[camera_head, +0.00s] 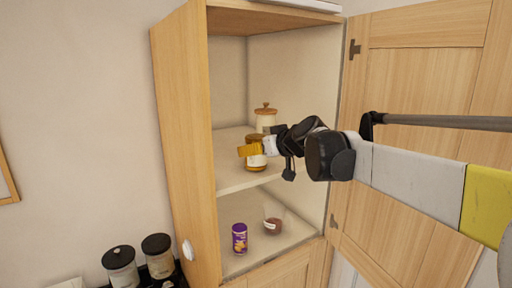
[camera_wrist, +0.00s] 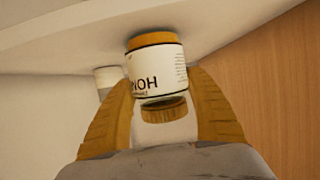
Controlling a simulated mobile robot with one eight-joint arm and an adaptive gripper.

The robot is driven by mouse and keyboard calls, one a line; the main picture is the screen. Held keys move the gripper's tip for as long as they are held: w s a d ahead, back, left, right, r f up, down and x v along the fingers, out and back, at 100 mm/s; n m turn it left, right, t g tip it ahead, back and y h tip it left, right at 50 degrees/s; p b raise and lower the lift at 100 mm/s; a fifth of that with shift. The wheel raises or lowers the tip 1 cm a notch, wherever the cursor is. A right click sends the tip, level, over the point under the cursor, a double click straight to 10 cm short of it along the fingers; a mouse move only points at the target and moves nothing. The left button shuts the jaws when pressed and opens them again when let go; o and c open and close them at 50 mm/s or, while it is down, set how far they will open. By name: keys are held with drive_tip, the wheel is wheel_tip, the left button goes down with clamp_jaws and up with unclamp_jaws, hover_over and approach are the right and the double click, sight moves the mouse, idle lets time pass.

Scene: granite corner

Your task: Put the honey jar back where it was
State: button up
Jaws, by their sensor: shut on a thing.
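The honey jar (camera_head: 256,161) has a white label, amber honey showing at its base and a brown lid. In the head view it is at the cabinet's middle shelf (camera_head: 232,178), near the front edge. My gripper (camera_head: 255,149) is shut on it, with yellow fingers on both sides of its upper part. In the wrist view the jar (camera_wrist: 158,72) appears upside down between the fingers (camera_wrist: 160,95), its lettering partly readable. I cannot tell whether its base touches the shelf.
A cream canister (camera_head: 266,121) with a wooden lid stands behind the jar. A purple can (camera_head: 239,239) and a glass jar (camera_head: 272,224) stand on the lower shelf. The open cabinet door (camera_head: 410,90) is right, behind my arm. Dark-lidded jars (camera_head: 121,270) stand at lower left.

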drive_tip(key=shift+s, duration=0.1)
drive_tip(key=o, duration=1.4)
drive_tip(key=b+v, duration=0.2)
drive_tip(key=v, duration=1)
drive_tip(key=s+d+f+m+g+h, duration=0.1)
drive_tip(key=s+d+f+m+h, duration=0.1)
drive_tip(key=s+d+f, duration=0.3)
drive_tip(key=s+d+f+m+g+h, duration=0.1)
drive_tip(key=s+d+f, duration=0.4)
drive_tip(key=s+f, duration=0.8)
drive_tip(key=s+d+f+m+g+h, duration=0.2)
drive_tip(key=s+d+f+m+h, duration=0.1)
drive_tip(key=s+f, duration=0.7)
drive_tip(key=shift+s+d+m+h, duration=0.2)
drive_tip(key=shift+s+d+h, duration=0.2)
drive_tip(key=shift+d, duration=0.3)
drive_tip(key=shift+s+d+m+h, duration=0.2)
drive_tip(key=shift+s+d+h, duration=0.1)
drive_tip(key=shift+s+d, duration=0.3)
